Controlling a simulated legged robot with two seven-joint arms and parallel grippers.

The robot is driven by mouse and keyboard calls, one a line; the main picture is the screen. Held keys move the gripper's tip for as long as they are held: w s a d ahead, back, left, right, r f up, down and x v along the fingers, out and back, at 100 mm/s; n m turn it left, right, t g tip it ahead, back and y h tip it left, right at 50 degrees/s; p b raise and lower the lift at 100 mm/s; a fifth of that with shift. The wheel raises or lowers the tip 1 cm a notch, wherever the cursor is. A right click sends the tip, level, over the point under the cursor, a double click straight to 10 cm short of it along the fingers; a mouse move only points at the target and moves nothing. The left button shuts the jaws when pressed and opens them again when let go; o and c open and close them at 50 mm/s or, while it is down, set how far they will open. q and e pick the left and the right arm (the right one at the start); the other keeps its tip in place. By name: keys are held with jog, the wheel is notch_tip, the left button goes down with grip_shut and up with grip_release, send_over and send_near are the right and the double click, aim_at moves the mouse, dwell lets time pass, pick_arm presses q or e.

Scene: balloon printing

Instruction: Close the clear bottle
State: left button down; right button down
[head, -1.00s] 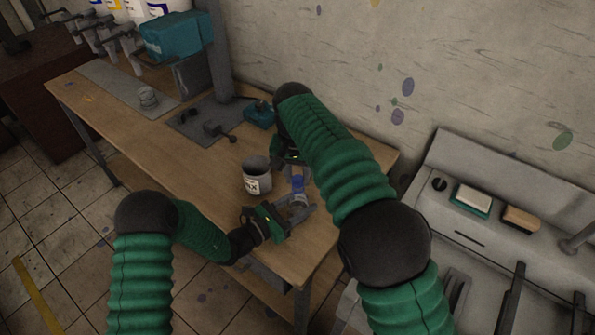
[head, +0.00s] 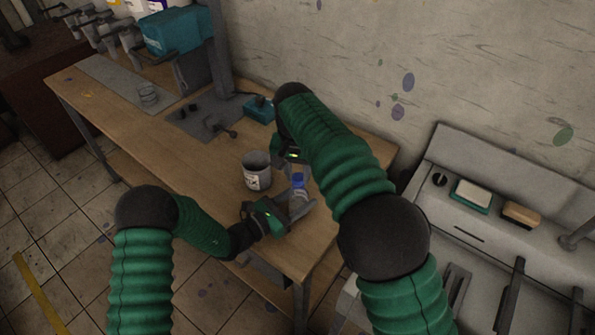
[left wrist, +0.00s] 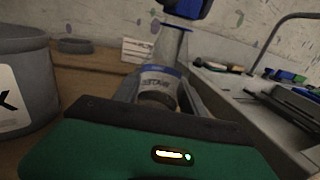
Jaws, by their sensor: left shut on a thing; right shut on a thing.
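The clear bottle (left wrist: 171,47) stands roughly upright, leaning a little in the left wrist view, with a blue band and a label low on its body. In the head view it is small beside the tub (head: 258,182). My left gripper (head: 292,214) is shut around its lower body.
The grey tub with a white label (left wrist: 10,100) stands close to the left of the bottle on the wooden table (head: 190,150). A teal box (head: 259,108) and a dark plate are farther back. A sink unit (head: 470,235) is to the right. The table's front edge is near my left gripper.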

jog(key=shift+f, duration=0.1)
jog(key=c, duration=1.1)
grip_release()
jog(key=shift+r, duration=2.25)
jog(key=shift+c, duration=0.3)
